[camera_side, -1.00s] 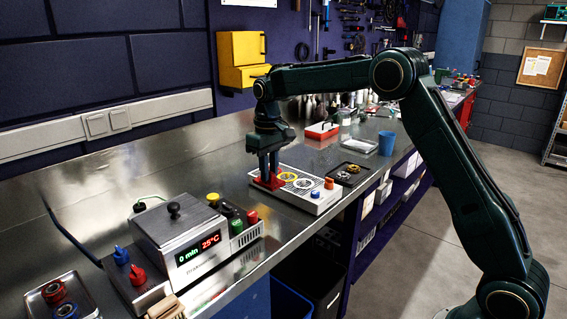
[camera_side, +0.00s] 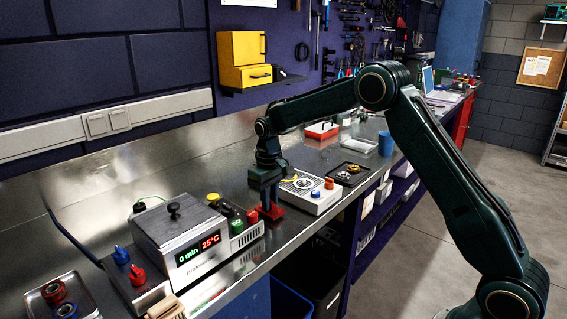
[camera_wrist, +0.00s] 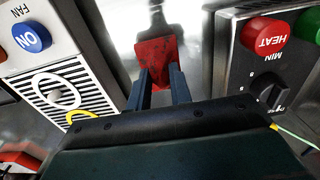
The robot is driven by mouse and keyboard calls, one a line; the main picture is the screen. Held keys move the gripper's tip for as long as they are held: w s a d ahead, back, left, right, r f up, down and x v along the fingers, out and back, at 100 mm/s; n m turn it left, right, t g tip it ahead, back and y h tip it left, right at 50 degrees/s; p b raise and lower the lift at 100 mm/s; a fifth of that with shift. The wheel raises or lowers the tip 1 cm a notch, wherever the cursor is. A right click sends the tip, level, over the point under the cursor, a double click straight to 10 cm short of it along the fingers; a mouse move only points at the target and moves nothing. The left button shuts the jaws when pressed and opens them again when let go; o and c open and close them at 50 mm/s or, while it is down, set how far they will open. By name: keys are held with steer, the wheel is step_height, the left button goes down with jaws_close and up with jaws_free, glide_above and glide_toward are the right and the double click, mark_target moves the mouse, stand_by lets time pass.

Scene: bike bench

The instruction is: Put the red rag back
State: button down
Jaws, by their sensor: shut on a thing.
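My gripper (camera_side: 267,203) is shut on the red rag (camera_side: 273,213), low over the steel bench between the heater box and the fan unit. In the wrist view the rag (camera_wrist: 156,58) sits between the two finger ends (camera_wrist: 161,76) and extends past them over bare steel. A narrower dark red part shows at its far end. I cannot tell whether the rag touches the bench.
The grey heater box (camera_side: 178,240), with a red HEAT button (camera_wrist: 264,35), stands left of the gripper. The white fan unit (camera_side: 317,203), with a blue ON button (camera_wrist: 32,37), stands right. A black tray (camera_side: 349,174) lies beyond. The bench's front edge is close.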

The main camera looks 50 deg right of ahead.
steer(key=shift+f, duration=0.4)
steer(key=shift+f, duration=0.1)
steer(key=c, duration=1.3)
jaws_free()
steer(key=shift+o, duration=0.2)
step_height(320, 180, up, 12)
